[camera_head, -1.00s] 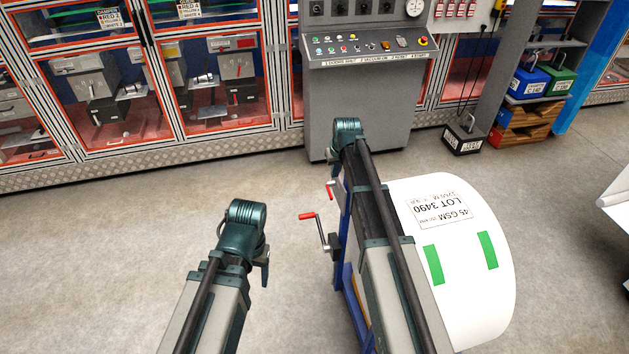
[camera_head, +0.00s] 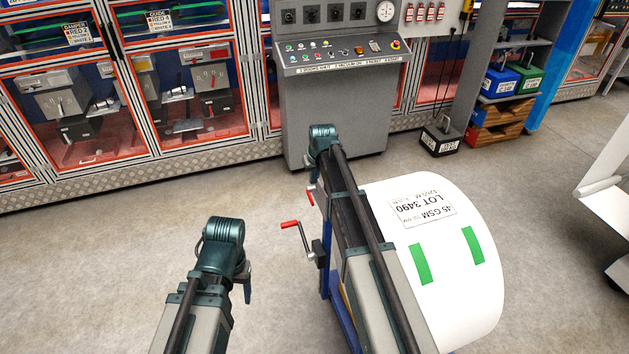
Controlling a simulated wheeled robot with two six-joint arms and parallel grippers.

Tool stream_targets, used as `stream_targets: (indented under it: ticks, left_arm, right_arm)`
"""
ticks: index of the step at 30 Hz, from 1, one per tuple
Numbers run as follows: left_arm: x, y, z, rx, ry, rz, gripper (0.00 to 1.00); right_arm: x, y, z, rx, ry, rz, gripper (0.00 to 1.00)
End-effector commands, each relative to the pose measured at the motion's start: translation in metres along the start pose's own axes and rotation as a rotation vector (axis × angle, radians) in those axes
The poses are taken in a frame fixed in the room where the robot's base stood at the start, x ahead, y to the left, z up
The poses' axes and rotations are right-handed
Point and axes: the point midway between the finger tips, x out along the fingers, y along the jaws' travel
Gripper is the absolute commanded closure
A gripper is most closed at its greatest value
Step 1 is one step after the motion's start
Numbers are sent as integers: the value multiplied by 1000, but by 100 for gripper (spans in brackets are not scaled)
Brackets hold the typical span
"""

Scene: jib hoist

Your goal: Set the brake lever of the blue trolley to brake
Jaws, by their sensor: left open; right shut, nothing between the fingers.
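The blue trolley (camera_head: 340,318) stands right of centre and carries a large white roll marked LOT 3490 (camera_head: 465,235). My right arm covers much of its frame. On its left side are a crank with a red handle (camera_head: 290,224) and a smaller red-tipped lever (camera_head: 310,195); I cannot tell for sure which is the brake lever. My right gripper (camera_head: 318,165) is shut and empty, mostly hidden by its wrist, just above the smaller lever in the picture. My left gripper (camera_head: 246,287) is open, left of the trolley and apart from it, its fingers mostly hidden.
A grey control console (camera_head: 335,115) stands behind the trolley. Glazed cabinets (camera_head: 90,100) line the back left. A black weight block (camera_head: 440,138) and a shelf with bins (camera_head: 505,80) are at back right. A white object (camera_head: 610,190) is at the right edge. The floor at left is clear.

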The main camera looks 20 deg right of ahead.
Motion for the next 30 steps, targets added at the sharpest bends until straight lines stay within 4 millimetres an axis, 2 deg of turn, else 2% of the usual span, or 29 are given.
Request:
stream_targets:
  ticks: [1, 3, 18, 23, 30]
  left_arm:
    - [14, 1, -1, 0, 0, 0, 36]
    - [24, 2, -1, -1, 0, 0, 36]
    - [90, 9, -5, -1, 0, 0, 36]
    - [100, 10, -6, -1, 0, 0, 36]
    - [100, 10, -6, -1, 0, 0, 36]
  right_arm:
    - [15, 0, 1, 0, 0, 0, 100]
    - [25, 0, 1, 0, 0, 0, 100]
    - [94, 0, 7, 0, 0, 0, 100]
    - [103, 0, 9, 0, 0, 0, 100]
    - [103, 0, 9, 0, 0, 0, 100]
